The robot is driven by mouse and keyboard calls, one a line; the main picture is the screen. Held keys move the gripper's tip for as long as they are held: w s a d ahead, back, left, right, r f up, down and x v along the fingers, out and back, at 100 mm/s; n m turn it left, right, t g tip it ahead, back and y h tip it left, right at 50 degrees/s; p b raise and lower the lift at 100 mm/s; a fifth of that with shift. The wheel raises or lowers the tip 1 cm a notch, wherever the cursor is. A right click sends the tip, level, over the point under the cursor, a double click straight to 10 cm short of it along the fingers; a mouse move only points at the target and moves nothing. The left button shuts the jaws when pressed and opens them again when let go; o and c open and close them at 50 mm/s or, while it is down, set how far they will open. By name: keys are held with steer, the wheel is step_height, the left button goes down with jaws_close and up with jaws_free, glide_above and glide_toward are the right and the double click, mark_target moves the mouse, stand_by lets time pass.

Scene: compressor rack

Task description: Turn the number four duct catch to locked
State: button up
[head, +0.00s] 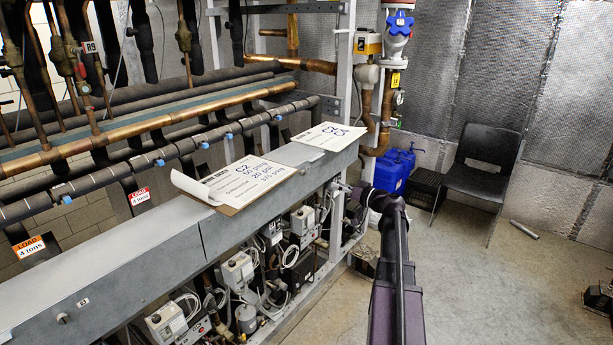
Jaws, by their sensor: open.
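The long grey duct (150,255) runs along the front of the rack, from the lower left to the middle of the head view. A small round catch (63,318) shows on its front face at the near left, beside a small white label (83,301). I cannot tell which number that label bears. My gripper (346,188) is at the far right end of the duct, close to its front face. It is small and partly hidden by my dark arm. It looks open, with nothing clearly held. Any catch close to it is too small or hidden to make out.
Paper sheets on a clipboard (240,181) and another sheet (329,136) lie on the duct. Control boxes (238,269) and cables crowd below it. Blue jugs (393,170) and a black chair (478,165) stand behind. The floor (480,280) to the right is mostly clear.

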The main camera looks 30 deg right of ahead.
mark_target(304, 173)
steer(key=x, duration=1.3)
steer(key=shift+w+a, duration=0.15)
steer(key=shift+w, duration=0.15)
jaws_close()
